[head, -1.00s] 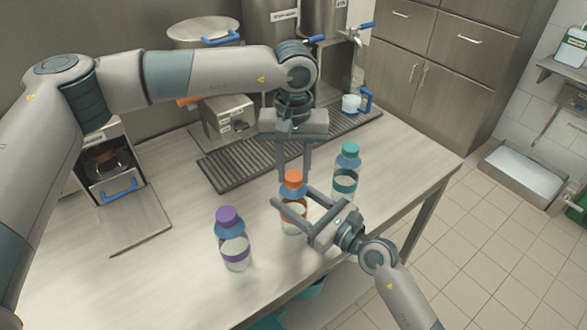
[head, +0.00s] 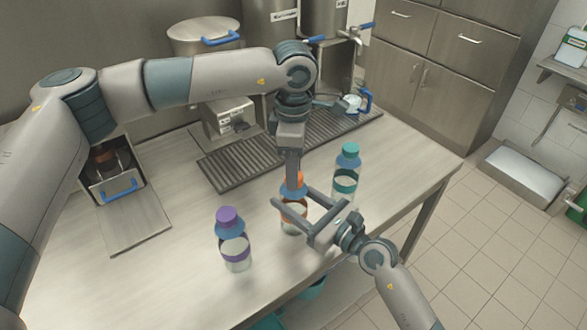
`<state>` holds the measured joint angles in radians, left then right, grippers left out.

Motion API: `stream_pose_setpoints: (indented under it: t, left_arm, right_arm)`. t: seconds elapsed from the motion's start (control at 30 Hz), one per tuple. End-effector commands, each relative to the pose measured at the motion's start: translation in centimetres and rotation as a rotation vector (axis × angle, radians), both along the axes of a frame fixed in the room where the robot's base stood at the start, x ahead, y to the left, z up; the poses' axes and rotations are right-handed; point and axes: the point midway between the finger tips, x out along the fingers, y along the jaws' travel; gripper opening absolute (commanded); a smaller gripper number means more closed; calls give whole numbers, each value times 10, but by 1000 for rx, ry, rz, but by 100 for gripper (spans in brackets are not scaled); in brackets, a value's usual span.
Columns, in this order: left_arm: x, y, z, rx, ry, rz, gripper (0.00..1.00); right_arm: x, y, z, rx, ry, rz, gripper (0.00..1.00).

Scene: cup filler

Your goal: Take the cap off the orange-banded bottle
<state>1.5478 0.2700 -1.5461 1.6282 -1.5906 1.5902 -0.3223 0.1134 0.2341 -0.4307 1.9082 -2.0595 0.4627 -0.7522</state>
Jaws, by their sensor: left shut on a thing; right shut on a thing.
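The orange-banded bottle (head: 292,224) stands upright on the steel table between the other two bottles. My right gripper (head: 291,198) reaches in from the lower right and is shut around the bottle's upper body. The orange cap (head: 299,179) sits at the top of the bottle, mostly hidden behind the fingers of my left gripper (head: 294,182). That gripper points straight down from above and is shut on the cap. I see no clear gap between cap and bottle, and cannot tell whether the cap is loose.
A purple-capped bottle (head: 234,246) stands at the left and a teal-capped bottle (head: 346,172) close by at the right. A ridged drain tray (head: 240,168) lies behind, with a white cup with a blue handle (head: 353,104) at its far end.

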Motion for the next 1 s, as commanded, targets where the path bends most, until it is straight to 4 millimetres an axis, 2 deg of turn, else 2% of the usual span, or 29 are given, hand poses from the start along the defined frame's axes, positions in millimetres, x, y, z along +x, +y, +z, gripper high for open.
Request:
stream_pose_setpoints:
  t: [0.8, 1.0]
  left_arm:
    - [0, -1, 1, -1, -1, 1242, 5]
    - [0, 0, 1, 0, -1, 1496, 5]
  right_arm:
    - [0, 0, 0, -1, 1, 1, 0]
    - [0, 0, 0, -1, 1, 1, 0]
